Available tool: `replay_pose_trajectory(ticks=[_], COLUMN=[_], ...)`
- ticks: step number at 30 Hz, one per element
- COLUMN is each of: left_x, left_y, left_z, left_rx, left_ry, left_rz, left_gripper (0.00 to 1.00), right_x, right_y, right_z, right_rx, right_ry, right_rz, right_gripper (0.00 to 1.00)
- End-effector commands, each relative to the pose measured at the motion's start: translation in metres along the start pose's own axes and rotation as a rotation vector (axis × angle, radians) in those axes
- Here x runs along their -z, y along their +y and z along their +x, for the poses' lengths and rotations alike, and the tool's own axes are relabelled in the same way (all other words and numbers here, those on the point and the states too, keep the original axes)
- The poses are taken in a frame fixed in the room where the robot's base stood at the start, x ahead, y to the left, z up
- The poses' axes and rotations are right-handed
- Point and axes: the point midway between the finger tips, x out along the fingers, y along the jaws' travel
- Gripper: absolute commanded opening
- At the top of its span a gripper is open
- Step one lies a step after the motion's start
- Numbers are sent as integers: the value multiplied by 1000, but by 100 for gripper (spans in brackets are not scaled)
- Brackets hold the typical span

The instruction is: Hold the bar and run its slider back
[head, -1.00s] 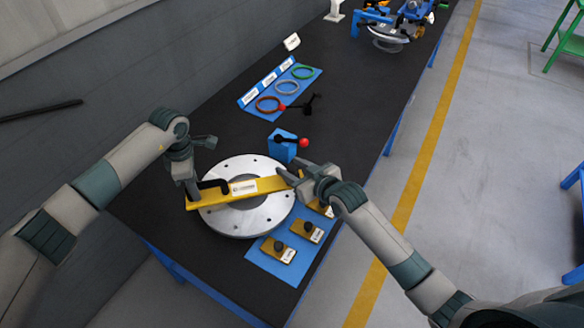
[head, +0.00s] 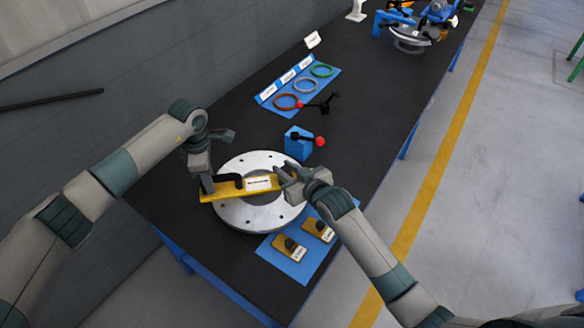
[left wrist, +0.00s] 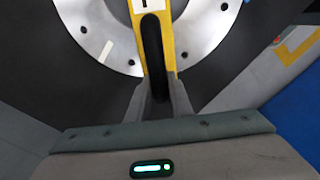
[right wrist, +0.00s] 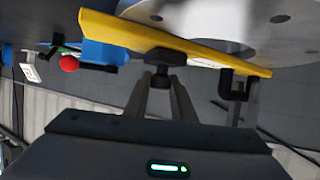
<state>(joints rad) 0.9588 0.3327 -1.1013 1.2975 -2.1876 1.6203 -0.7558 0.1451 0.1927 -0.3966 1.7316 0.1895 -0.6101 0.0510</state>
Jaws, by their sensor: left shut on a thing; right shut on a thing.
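A yellow bar (head: 226,192) with a white label lies across a silver flanged disc (head: 246,219). My left gripper (head: 206,184) is shut on the black handle at the bar's left end; this handle (left wrist: 152,50) also shows in the left wrist view. My right gripper (head: 282,174) is at the bar's right part. In the right wrist view it is shut on a black knob, the slider (right wrist: 165,56), at the yellow bar (right wrist: 195,57). In the head view my right gripper hides the slider and the bar's right end.
A blue block (head: 298,144) with a red-balled lever stands behind the disc. A blue mat (head: 275,262) with yellow knobbed plates lies in front. Coloured rings lie on a blue board (head: 318,91) further back. The black table (head: 190,255) is bare at front left.

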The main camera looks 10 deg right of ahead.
Motion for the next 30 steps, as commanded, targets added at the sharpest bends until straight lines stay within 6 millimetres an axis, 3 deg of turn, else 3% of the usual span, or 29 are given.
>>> replay_pose_trajectory(ticks=[4, 5, 6, 7, 20, 30], left_x=[-1, -1, -1, -1, -1, -1], left_y=[0, 0, 0, 0, 0, 0], left_z=[0, 0, 0, 0, 0, 0], left_rx=[-1, -1, -1, -1, -1, -1], left_ry=[-2, -2, -2, -2, -2, -3], left_rz=[0, 0, 0, 0, 0, 0], left_gripper=[0, 0, 0, 0, 0, 0], right_x=[0, 0, 0, 0, 0, -1], right_y=[-1, -1, -1, -1, 0, 0], right_z=[0, 0, 0, 0, -5, -44], right_rx=[2, 2, 2, 2, 0, 0], right_ry=[-1, -1, -1, -1, 1, -1], right_rz=[0, 0, 1, 1, 0, 1], right_gripper=[0, 30, 39, 42, 42, 42])
